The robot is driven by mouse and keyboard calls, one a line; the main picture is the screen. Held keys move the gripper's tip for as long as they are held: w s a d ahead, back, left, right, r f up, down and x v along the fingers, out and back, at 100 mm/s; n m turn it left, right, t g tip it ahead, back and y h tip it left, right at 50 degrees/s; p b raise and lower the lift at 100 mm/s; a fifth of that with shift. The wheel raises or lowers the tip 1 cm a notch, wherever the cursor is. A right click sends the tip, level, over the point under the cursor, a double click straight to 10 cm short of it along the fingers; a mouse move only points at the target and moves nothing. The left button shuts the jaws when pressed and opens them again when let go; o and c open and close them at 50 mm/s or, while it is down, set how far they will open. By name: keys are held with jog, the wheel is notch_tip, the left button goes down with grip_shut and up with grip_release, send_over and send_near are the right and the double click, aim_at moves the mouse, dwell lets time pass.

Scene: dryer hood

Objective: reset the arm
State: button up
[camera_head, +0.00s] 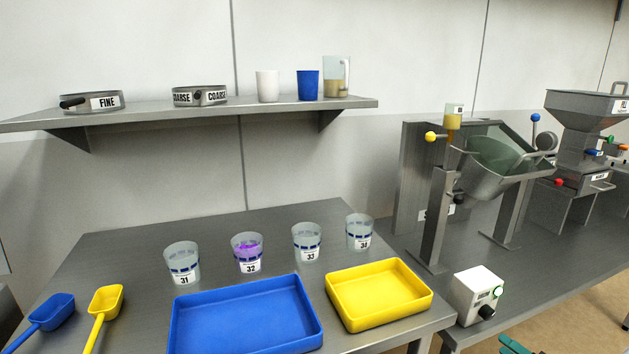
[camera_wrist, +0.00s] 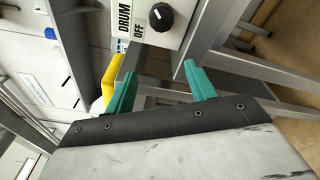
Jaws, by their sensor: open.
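My gripper (camera_wrist: 160,72) is open and empty in the wrist view, with its two teal fingers apart. Beyond the fingertips is a white control box (camera_wrist: 148,40) marked DRUM and OFF, with a black knob (camera_wrist: 162,17). In the head view only a little of my gripper (camera_head: 513,345) shows at the bottom edge, just below the control box (camera_head: 473,297). The box has a lit green button and stands at the front of the right-hand bench. Most of my arm is out of view.
Blue (camera_head: 245,325) and yellow (camera_head: 378,295) trays, several numbered cups and two scoops are on the left table (camera_head: 125,260). A tilted drum machine (camera_head: 490,165) stands behind the box. A wall shelf (camera_head: 230,106) holds sieves and cups. Open floor shows at lower right.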

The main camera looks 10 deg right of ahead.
jog(key=s+a+r+m+g+h, duration=0.1)
jog(key=s+a+r+m+g, duration=0.2)
jog(key=a+r+m+g, duration=0.2)
jog(key=s+a+r+m+g+h, duration=0.1)
jog(key=s+a+r+m+g, duration=0.3)
jog(key=a+r+m, duration=0.8)
jog(key=s+a+r+m+g+h, duration=0.2)
jog(key=a+r+m+g, duration=0.4)
jog(key=a+r, duration=0.8)
jog(key=shift+s+a+r+m+g, duration=0.35)
jog(key=shift+s+m, duration=0.45)
jog(key=shift+m, duration=0.7)
